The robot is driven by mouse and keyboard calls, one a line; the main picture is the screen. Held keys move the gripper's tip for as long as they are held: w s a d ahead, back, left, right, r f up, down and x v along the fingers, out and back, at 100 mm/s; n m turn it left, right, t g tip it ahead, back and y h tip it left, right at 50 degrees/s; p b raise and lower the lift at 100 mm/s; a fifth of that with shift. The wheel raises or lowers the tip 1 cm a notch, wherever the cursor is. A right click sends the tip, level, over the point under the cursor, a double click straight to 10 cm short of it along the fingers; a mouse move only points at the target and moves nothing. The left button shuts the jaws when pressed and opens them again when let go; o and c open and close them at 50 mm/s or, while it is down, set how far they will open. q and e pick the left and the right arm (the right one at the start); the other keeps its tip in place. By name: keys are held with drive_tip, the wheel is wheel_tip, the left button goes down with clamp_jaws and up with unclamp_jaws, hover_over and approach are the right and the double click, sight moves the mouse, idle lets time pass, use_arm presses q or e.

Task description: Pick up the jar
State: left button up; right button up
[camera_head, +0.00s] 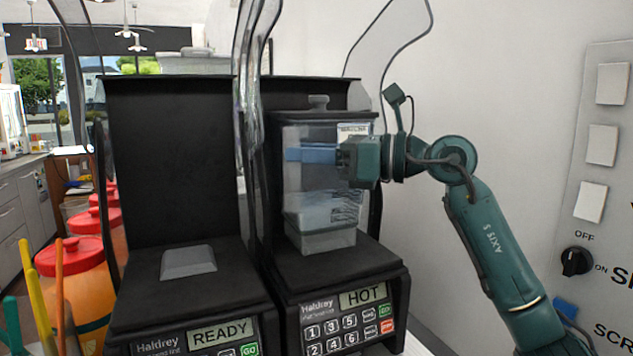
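The jar (318,215) is a clear, square blender jar with a dark lid and a grey knob on top. It stands upright in the right-hand blender bay, its foot at the black base; I cannot tell whether it rests fully on it. My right gripper (312,155) reaches in from the right at the jar's upper half. Its blue fingers lie level across the jar, seen at or through the clear wall. How tightly they close on it is unclear, and the gripper body hides the jar's right side. My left gripper is out of view.
The right blender base (340,275) reads HOT. The left blender base (200,290) reads READY and its bay holds no jar. Clear curved covers stand raised beside the bays. Orange containers with red lids (70,255) stand at left. A wall switch panel (600,200) is at right.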

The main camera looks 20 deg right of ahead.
drive_tip(key=p+x, duration=0.1)
drive_tip(key=x, duration=0.3)
drive_tip(key=shift+w+a+r+p, duration=0.1)
drive_tip(key=shift+w+p, duration=0.2)
drive_tip(key=shift+p, duration=0.05)
clamp_jaws()
idle(1.0)
drive_tip(key=shift+r, duration=0.25)
